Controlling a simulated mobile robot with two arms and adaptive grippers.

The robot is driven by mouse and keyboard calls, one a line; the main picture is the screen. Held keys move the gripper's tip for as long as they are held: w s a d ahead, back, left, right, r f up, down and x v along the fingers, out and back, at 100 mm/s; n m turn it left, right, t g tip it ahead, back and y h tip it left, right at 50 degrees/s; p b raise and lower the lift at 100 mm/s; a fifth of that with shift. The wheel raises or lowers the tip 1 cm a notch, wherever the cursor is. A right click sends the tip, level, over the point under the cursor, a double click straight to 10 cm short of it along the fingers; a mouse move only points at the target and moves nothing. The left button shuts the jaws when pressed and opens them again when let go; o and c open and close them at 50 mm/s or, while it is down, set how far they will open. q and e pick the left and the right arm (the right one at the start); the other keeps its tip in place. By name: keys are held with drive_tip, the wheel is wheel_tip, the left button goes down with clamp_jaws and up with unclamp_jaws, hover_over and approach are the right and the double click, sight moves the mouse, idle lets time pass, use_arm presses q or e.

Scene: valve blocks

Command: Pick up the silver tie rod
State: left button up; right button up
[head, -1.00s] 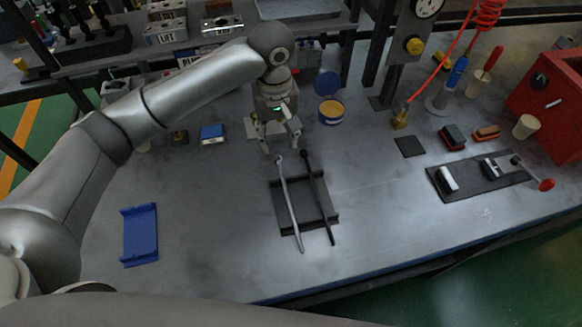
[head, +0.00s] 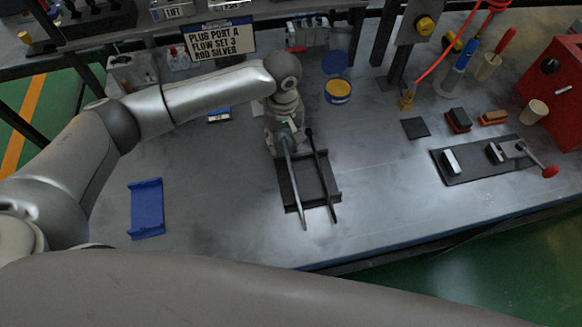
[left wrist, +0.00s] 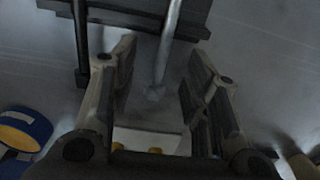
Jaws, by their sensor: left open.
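The silver tie rod (head: 296,190) lies across a dark rack (head: 283,192), beside a dark rod (head: 323,180). My left gripper (head: 286,145) is over the silver rod's far end and hides part of it in the head view. In the left wrist view the silver rod (left wrist: 169,40) runs in between the two open fingers of my left gripper (left wrist: 162,60), with space on both sides. The dark rod (left wrist: 80,40) is outside the fingers, to the left. My right gripper is not in view.
A blue bracket (head: 147,208) lies at the left. A yellow-topped blue tin (head: 338,91) stands behind the rack. A dark plate with a red-knobbed lever (head: 480,160) is at the right. A sign (head: 220,42) reads "ROD SILVER". The table front is clear.

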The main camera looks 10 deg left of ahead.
use_arm(q)
clamp_jaws()
idle(0.3)
drive_tip(key=shift+r, duration=0.1)
